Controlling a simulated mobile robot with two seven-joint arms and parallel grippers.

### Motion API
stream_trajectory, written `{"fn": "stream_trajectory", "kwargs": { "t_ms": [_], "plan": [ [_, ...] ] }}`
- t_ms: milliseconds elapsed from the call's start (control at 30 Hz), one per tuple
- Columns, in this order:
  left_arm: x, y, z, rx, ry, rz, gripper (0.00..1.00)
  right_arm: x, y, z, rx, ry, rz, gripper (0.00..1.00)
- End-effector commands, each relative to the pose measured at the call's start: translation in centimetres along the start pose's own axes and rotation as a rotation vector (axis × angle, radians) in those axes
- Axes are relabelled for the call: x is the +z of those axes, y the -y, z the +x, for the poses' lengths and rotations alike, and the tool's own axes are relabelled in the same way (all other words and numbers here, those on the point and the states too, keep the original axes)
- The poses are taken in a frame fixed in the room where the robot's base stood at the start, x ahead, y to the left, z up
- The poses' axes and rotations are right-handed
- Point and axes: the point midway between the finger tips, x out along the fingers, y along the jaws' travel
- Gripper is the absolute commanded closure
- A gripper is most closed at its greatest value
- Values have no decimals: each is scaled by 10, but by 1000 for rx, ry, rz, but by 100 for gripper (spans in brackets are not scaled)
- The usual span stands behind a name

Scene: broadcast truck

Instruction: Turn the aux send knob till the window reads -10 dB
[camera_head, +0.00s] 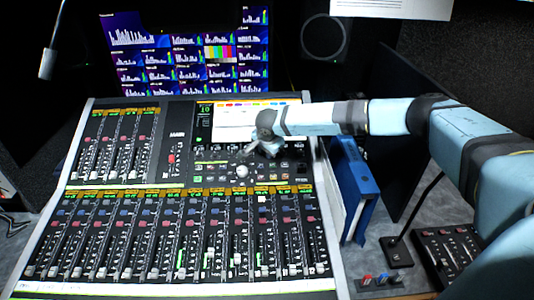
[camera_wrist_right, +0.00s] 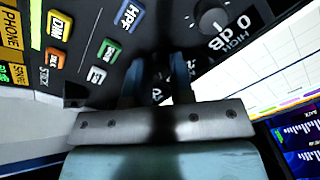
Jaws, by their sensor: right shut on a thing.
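The mixing console (camera_head: 182,166) fills the middle of the head view. My right gripper (camera_head: 262,150) reaches in from the right and is low over its upper right control section. A small dark window (camera_head: 204,108) with green characters is left of the console's bright screen (camera_head: 232,122). It seems to show 10, but sign and unit are too small to read. My left gripper is not in view.
Another black knob (camera_wrist_right: 212,18), near a 0 dB label, is close beyond the fingers, with lit HPF (camera_wrist_right: 127,17) and DIM (camera_wrist_right: 60,25) buttons nearby. A white ball (camera_head: 242,171) is below the gripper. A blue binder (camera_head: 355,180) stands right of the console.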

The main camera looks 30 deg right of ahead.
Motion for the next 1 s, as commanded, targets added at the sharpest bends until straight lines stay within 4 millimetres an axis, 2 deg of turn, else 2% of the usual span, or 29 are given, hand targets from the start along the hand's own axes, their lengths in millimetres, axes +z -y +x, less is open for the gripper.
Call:
{"fn": "stream_trajectory", "kwargs": {
  "t_ms": [400, 1000],
  "plan": [
    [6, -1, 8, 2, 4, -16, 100, 0, -1, 1, -3, 0, 254, 100],
    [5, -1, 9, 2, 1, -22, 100, 0, -1, 0, -4, -1, 319, 100]
  ]
}}
